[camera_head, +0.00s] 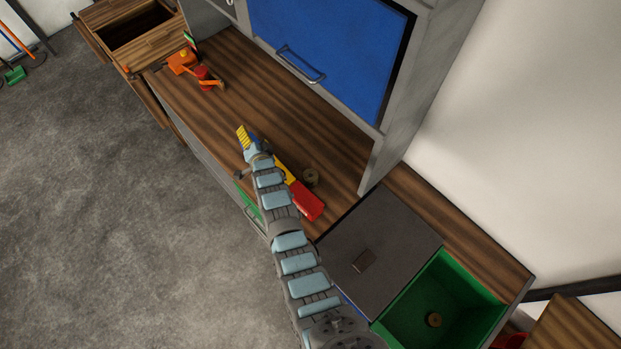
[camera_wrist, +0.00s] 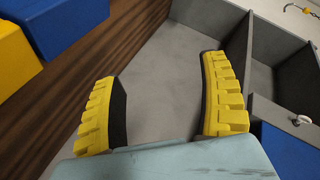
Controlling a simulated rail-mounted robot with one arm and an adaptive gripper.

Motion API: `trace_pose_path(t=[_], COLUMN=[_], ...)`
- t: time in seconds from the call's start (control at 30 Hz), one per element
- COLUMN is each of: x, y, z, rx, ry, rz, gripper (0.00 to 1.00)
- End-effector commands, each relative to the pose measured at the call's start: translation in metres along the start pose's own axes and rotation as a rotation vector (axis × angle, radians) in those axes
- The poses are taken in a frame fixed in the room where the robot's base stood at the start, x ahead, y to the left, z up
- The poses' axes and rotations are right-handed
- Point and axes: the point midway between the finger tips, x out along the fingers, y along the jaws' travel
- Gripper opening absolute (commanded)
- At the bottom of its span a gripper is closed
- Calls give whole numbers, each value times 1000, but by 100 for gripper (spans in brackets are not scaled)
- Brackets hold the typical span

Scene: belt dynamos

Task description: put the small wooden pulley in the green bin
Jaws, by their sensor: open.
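A small round wooden pulley-like piece (camera_head: 434,319) lies on the floor of the green bin (camera_head: 463,273), at the lower right in the head view. A second round brownish piece (camera_head: 311,176) sits on the wooden worktop, right of my arm. I cannot tell from here which is smaller. My gripper (camera_head: 245,137) is over the front part of the worktop, well away from the bin. In the wrist view its yellow fingers (camera_wrist: 165,92) are apart with nothing between them. No pulley shows in the wrist view.
A red and yellow block piece (camera_head: 307,200) lies beside my arm. An orange and red device (camera_head: 197,72) stands at the worktop's far left end. A dark grey lid (camera_head: 378,238) adjoins the bin. The blue-fronted cabinet (camera_head: 330,45) overhangs the back. Grey compartments (camera_wrist: 270,55) show in the wrist view.

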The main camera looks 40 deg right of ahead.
Motion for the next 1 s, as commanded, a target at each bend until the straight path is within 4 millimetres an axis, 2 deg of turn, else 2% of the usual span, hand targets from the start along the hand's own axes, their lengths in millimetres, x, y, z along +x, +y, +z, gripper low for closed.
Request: trace_pose_path(t=[0.03, 0.1, 0.23, 0.37, 0.5, 0.6, 0.8, 1.0], x=[11, 19, 23, 11, -16, -42, -81, -93], y=[15, 40, 81, 117, 150, 167, 182, 188], z=[-8, -10, -19, -29, -45, -54, -70, -72], rx=[50, 127, 269, 411, 553, 637, 740, 768], ry=[-33, -90, -179, -255, -310, -338, -358, -363], rz=[66, 170, 367, 574, 800, 952, 1149, 1212], gripper=[77, 77, 77, 77, 77, 77, 77, 77])
